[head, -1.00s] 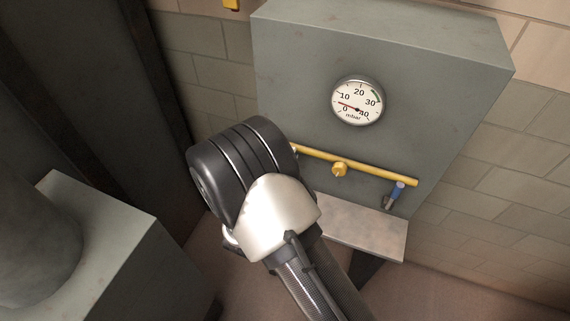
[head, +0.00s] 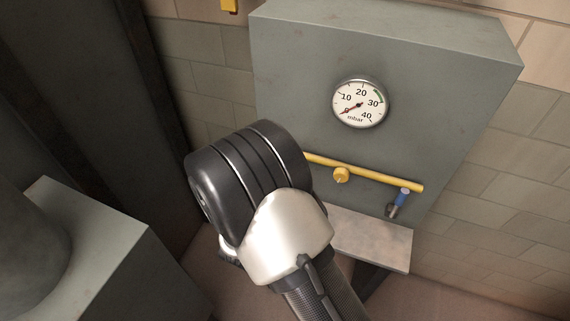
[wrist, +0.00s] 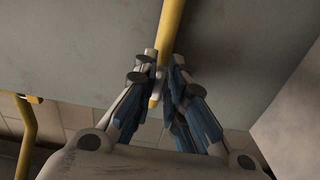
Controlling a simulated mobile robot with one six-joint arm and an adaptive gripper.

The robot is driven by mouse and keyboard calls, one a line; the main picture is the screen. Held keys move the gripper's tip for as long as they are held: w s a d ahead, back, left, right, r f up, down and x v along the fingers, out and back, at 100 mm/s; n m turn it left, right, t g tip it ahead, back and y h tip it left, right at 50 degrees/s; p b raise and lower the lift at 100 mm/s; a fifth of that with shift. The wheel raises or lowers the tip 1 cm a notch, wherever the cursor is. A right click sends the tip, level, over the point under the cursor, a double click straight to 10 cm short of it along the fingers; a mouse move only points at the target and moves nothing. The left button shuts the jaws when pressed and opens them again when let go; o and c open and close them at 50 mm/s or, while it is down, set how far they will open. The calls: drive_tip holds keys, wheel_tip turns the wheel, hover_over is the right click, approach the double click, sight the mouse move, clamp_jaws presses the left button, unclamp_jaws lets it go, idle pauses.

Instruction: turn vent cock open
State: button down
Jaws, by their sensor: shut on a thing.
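In the head view my arm hides my gripper and the left part of the pipe. In the wrist view my gripper (wrist: 161,65) is closed on a small pale piece, apparently the vent cock (wrist: 155,100), at the yellow pipe (wrist: 171,25). The blue-padded fingers hide most of it, so its exact angle is unclear. The gauge (head: 360,104) needle points to the lower left, at the scale's low end.
The grey cabinet (head: 300,60) stands against a tiled wall, with a pale ledge (head: 370,240) below the pipe. A grey block (head: 95,250) stands at the left. Another yellow pipe with a fitting (wrist: 28,125) is at the wrist view's left.

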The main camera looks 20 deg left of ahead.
drive_tip(key=c, duration=1.6)
unclamp_jaws()
drive_tip(key=shift+c, duration=0.2)
drive_tip(key=shift+s, duration=0.15)
drive_tip(key=s, duration=1.1)
drive_tip(key=shift+s+a, duration=0.4)
drive_tip(key=shift+a, duration=0.05)
drive_tip(key=shift+w, duration=0.1)
